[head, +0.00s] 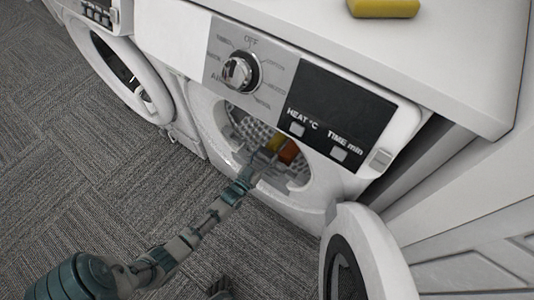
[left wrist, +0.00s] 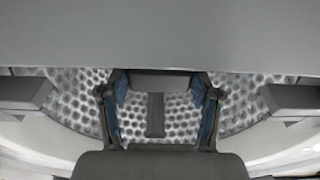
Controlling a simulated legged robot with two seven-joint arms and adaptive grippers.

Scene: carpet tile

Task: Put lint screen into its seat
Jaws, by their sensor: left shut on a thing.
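In the head view my left arm reaches from the lower left into the round door opening of the dryer (head: 205,125). My left gripper (head: 264,158) is at that opening, against the perforated drum. In the left wrist view, the gripper (left wrist: 160,100) shows its two blue-padded fingers on either side of a dark grey block with a narrow stem (left wrist: 155,112). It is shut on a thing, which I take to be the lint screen. The screen's seat is not clearly visible.
The dryer's open door (head: 365,255) stands at the lower right. A control panel with a knob (head: 240,71) overhangs the opening. A yellow block (head: 384,8) lies on top. A second machine (head: 125,75) stands left. The carpet (head: 75,165) is mostly clear.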

